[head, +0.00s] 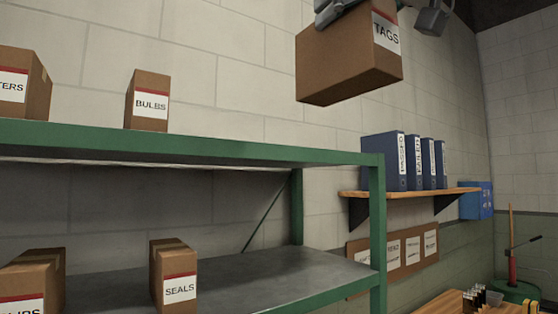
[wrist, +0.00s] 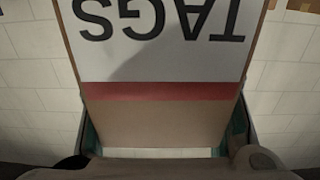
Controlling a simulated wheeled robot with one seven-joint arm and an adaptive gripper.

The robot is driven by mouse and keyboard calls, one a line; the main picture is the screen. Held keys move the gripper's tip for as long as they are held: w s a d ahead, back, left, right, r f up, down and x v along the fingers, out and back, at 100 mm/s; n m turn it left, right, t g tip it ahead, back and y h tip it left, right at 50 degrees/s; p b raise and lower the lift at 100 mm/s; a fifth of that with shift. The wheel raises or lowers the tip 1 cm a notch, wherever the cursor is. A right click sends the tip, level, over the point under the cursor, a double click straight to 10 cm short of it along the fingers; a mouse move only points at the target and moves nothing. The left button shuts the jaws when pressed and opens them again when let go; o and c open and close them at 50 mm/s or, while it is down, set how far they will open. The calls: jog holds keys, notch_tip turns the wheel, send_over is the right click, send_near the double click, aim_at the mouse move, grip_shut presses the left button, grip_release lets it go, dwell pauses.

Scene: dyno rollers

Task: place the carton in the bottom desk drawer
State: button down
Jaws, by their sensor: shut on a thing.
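A brown carton (head: 345,62) with a white and red label reading TAGS hangs in the air at the top of the head view, above and right of the green shelf. My gripper (head: 385,8) shows only in part at the top edge of the head view, around the top of this carton. In the wrist view the same carton (wrist: 155,125) fills the middle, its label upside down, between my gripper's fingers (wrist: 165,145). My gripper is shut on it. No desk drawer can be made out in either view.
A green-framed shelf (head: 190,146) holds cartons marked BULBS (head: 151,88), SEALS (head: 173,266) and others cut off at left. A wooden wall shelf (head: 410,192) with blue binders (head: 384,160) is at right. A wooden surface (head: 446,304) with small items shows at bottom right.

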jog(key=shift+s+d+r, duration=0.1)
jog(key=shift+s+d, duration=0.05)
jog(key=shift+w+a, duration=0.2)
jog(key=shift+w, duration=0.05)
jog(key=shift+w+d+f, duration=0.1)
jog(key=shift+d+f, duration=0.1)
jog(key=shift+f, duration=0.7)
jog(key=w+d+f+m+h, duration=0.3)
jog(key=w+f+h, duration=0.2)
jog(key=f, duration=1.6)
jog(key=w+d+f+m+t+h, duration=0.1)
jog(key=w+d+f+m+h, duration=0.2)
jog(key=f, duration=1.9)
jog(key=w+d+f+m+t+h, duration=0.1)
jog(key=w+d+f+m+h, duration=0.2)
jog(key=f, duration=1.9)
jog(key=w+m+h, duration=0.1)
jog(key=w+h, duration=0.3)
jog(key=w, duration=0.5)
jog(key=shift+w+f, duration=0.15)
jog(key=shift+r, duration=0.2)
